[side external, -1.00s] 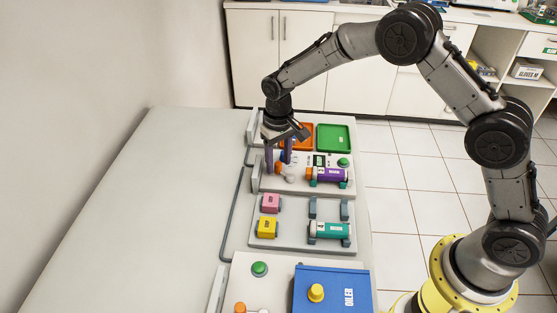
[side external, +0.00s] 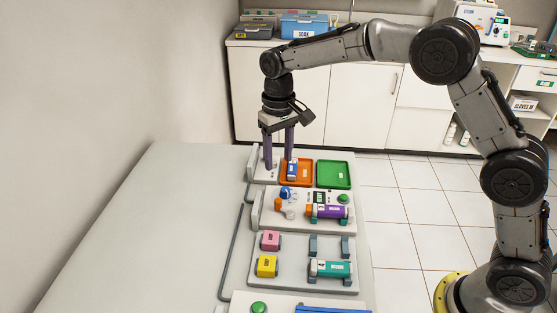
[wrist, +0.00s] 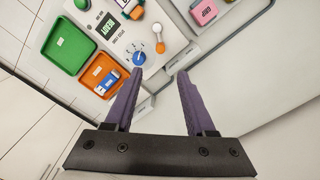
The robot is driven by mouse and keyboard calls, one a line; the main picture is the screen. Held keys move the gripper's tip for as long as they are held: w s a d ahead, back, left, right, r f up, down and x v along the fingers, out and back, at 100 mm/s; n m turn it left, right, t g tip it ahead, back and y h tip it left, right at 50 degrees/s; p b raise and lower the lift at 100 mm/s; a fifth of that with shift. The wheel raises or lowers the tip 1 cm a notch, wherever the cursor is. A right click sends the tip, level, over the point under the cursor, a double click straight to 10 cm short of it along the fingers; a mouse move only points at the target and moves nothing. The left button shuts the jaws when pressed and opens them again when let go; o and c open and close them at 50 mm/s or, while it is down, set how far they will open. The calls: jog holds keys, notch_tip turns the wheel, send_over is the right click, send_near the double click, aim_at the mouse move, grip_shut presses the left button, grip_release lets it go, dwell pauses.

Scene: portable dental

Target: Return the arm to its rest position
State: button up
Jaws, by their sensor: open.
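My gripper (side external: 279,163) is open and empty, pointing down above the far end of the bench in the side view. It hangs left of the orange tray (side external: 305,180), with its fingers partly in front of the tray's left side. In the wrist view the gripper (wrist: 160,72) shows two purple fingers spread apart with nothing between them. A blue and white labelled item (wrist: 108,82) lies in the orange tray. The green tray (side external: 333,174) beside it is empty. A blue dial (wrist: 139,58) sits on the panel near the left fingertip in the wrist picture.
A purple cylinder (side external: 327,211) and a teal cylinder (side external: 330,269) lie in cradles. A pink block (side external: 270,240) and a yellow block (side external: 266,266) sit on the nearer board. The left part of the bench (side external: 150,240) is clear. Cabinets (side external: 355,105) stand behind.

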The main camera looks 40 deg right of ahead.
jog(key=s+d+r+t, duration=0.2)
jog(key=s+d+r, duration=0.2)
jog(key=s+r, duration=0.45)
jog(key=s+d+r+t, duration=0.2)
jog(key=s+d+r, duration=0.1)
jog(key=s+r, duration=0.5)
jog(key=s+d+f, duration=0.1)
jog(key=s+f, duration=0.3)
jog(key=s, duration=0.4)
jog(key=s+d+f+t, duration=0.1)
jog(key=s+f, duration=0.3)
jog(key=s, duration=0.4)
jog(key=shift+s+d+n+t, duration=0.2)
jog(key=shift+d+n+t, duration=0.1)
jog(key=shift+d, duration=0.15)
